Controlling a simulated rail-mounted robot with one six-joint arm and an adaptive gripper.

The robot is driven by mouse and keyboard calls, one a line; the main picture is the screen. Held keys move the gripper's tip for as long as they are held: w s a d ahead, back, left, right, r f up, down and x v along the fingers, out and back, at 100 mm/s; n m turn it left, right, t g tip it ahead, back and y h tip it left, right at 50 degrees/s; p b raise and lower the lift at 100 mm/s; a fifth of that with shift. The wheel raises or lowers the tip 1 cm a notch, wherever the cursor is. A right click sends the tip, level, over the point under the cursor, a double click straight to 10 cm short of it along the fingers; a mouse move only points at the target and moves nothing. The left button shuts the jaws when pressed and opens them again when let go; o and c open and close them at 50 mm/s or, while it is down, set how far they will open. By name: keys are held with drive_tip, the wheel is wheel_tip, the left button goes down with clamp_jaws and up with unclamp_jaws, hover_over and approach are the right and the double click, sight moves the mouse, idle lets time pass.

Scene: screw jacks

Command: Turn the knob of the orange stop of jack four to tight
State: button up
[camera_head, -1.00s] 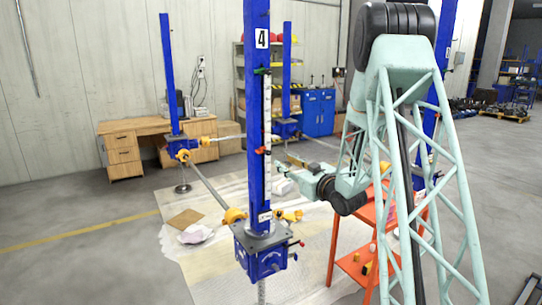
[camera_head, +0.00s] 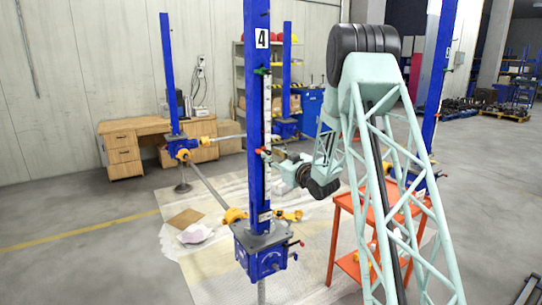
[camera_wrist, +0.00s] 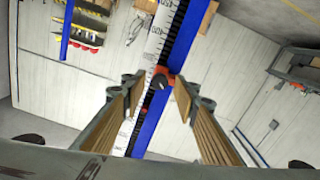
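Jack four (camera_head: 257,120) is the blue column with the "4" label in the head view; the wrist view shows its blue post (camera_wrist: 186,38) tilted. The orange stop (camera_head: 264,151) sits partway up its scale; in the wrist view, the stop (camera_wrist: 163,70) carries a dark knob (camera_wrist: 157,82). My gripper (camera_wrist: 157,93) is open, with one ribbed finger on each side of the knob in the picture. I cannot tell whether a finger touches it. In the head view my gripper (camera_head: 275,164) is close to the column at the stop's height, its fingers hard to make out.
A green stop (camera_head: 262,71) sits higher on the same column. A white scale (camera_wrist: 153,45) runs along the post. Below are the blue gearbox (camera_head: 262,250) and a red lever (camera_head: 298,243). An orange stand (camera_head: 345,203) is under my arm. Open floor lies at front left.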

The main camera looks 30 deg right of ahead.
drive_tip(key=shift+w, duration=0.15)
drive_tip(key=shift+c, duration=0.3)
drive_tip(key=c, duration=0.8)
